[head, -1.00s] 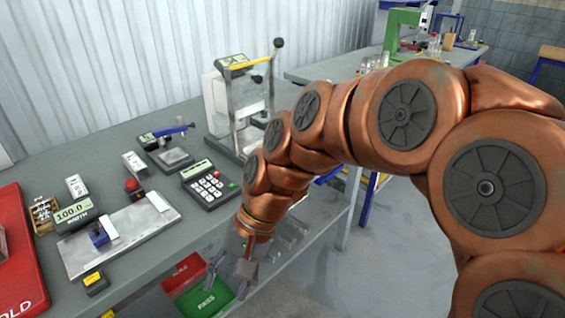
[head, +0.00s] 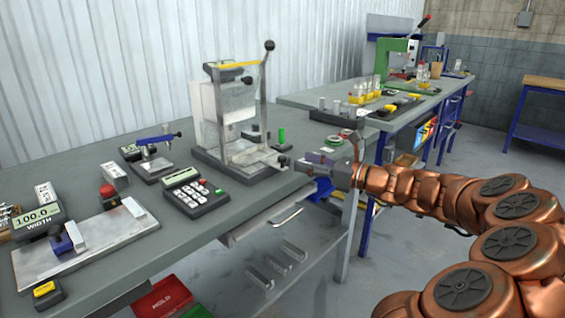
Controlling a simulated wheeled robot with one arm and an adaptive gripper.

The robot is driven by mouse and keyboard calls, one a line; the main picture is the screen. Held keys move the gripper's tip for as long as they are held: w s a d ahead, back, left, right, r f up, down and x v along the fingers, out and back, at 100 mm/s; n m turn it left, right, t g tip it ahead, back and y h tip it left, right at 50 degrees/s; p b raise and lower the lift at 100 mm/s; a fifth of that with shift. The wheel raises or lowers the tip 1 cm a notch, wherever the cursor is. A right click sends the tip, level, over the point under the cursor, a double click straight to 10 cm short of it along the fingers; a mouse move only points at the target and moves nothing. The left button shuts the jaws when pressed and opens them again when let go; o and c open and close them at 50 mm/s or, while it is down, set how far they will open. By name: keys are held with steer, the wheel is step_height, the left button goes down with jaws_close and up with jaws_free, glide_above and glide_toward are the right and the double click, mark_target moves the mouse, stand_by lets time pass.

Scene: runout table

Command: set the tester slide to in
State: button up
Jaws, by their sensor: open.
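The tester (head: 228,118) stands upright on the bench, a pale block in a metal frame with a clear panel and a tall black-knobbed lever. At its base, a flat metal piece with a small dark knob (head: 284,160), which looks like the slide, sticks out towards the bench's front edge. How far it is drawn out is hard to judge. My gripper (head: 318,160) is open and empty, just right of that knob, its fingers pointing left towards it. I see no clear contact; the fingers are small and partly blend with the background.
A keypad unit (head: 195,196) sits left of the tester, close to the front edge. A small clamp stand (head: 157,163) and a width gauge (head: 36,220) are farther left. A green cylinder (head: 281,138) stands behind the knob. An open drawer (head: 262,219) juts out below the bench.

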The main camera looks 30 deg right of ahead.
mark_target(283, 156)
steer(key=shift+x, duration=3.7)
steer(key=shift+a, duration=0.1)
jaws_close()
